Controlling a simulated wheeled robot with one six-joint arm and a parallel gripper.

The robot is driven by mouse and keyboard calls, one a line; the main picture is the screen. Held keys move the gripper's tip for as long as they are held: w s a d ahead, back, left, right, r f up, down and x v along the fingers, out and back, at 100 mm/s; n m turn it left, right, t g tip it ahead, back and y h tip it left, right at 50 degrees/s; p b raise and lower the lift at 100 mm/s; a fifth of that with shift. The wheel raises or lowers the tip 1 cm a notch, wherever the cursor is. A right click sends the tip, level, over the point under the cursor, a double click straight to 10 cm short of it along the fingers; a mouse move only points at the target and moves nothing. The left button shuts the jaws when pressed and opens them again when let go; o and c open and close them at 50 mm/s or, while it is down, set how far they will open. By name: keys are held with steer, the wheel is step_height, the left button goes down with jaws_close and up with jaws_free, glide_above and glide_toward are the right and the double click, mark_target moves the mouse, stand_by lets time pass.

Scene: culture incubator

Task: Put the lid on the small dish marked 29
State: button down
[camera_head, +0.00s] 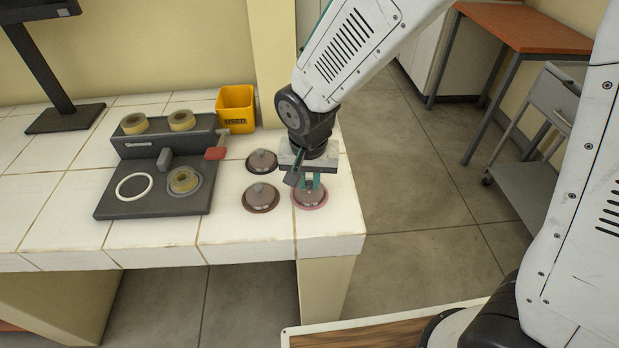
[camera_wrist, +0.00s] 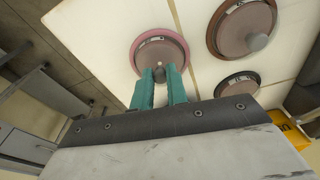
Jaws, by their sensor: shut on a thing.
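My gripper (camera_head: 310,182) is above the right front lidded dish on the white tiled bench. Its teal fingers (camera_wrist: 160,78) are shut on the knob of a domed translucent lid (camera_head: 309,194). The lid sits over or on a pink-rimmed dish (camera_head: 322,204), which also shows in the wrist view (camera_wrist: 146,42); I cannot tell whether they touch. No number is readable on any dish.
A yellow bin marked USED (camera_head: 236,108) is at the back. The bench's right edge (camera_head: 352,200) is close to my gripper.

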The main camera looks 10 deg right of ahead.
steer(key=c, duration=0.8)
jaws_free()
steer(key=shift+c, duration=0.2)
steer(key=shift+r, duration=3.5)
jaws_close()
